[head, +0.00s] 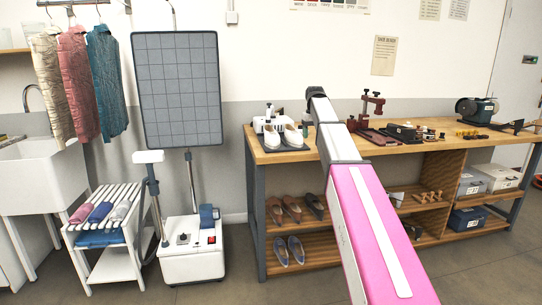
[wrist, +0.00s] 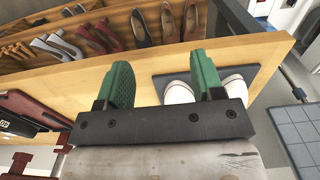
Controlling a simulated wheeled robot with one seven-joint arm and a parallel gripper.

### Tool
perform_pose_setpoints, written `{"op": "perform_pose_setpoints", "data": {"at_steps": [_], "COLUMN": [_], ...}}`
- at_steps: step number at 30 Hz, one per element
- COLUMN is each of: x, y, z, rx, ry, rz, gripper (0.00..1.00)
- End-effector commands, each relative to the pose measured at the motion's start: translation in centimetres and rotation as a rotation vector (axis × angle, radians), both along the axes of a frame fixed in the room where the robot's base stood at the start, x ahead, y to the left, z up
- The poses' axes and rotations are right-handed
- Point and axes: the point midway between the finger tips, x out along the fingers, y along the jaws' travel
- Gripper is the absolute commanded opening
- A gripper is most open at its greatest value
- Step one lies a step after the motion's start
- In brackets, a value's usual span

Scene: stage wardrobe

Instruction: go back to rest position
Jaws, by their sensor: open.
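My gripper (wrist: 160,68) has two green fingers that stand wide apart in the wrist view, with nothing between their tips. In the head view it is mostly hidden behind the end of my pink and grey arm, above the left part of the workbench. A pair of white shoes (wrist: 179,93) on a dark mat (wrist: 222,72) shows beyond the fingers in the wrist view; the right finger covers part of the pair. In the head view the white shoes (head: 271,137) stand at the left end of the wooden workbench (head: 290,155).
The bench also bears a dark red press (head: 371,105) and a bench grinder (head: 477,110). Shelves below hold brown shoes (head: 291,209) and boxes (head: 468,219). A white machine with a gridded panel (head: 180,90) and a slatted stool (head: 108,214) stand left. Floor between stool and bench is partly free.

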Motion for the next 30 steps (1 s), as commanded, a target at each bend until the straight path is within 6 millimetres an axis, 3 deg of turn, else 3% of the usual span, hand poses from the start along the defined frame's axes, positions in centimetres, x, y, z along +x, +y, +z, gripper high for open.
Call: {"op": "perform_pose_setpoints", "data": {"at_steps": [8,14,21,30], "x": [-2.6,-5.8,-12.7,-22.7], "y": [0.0,0.0,-0.1,-0.1], "z": [-5.6,-11.6,-21.8,-32.3], "rx": [0.0,0.0,0.0,0.0], "ry": [0.001,0.002,0.003,0.0], "rz": [-0.019,-0.039,-0.079,-0.13], "gripper": [0.61,0.61,0.61,0.61]}}
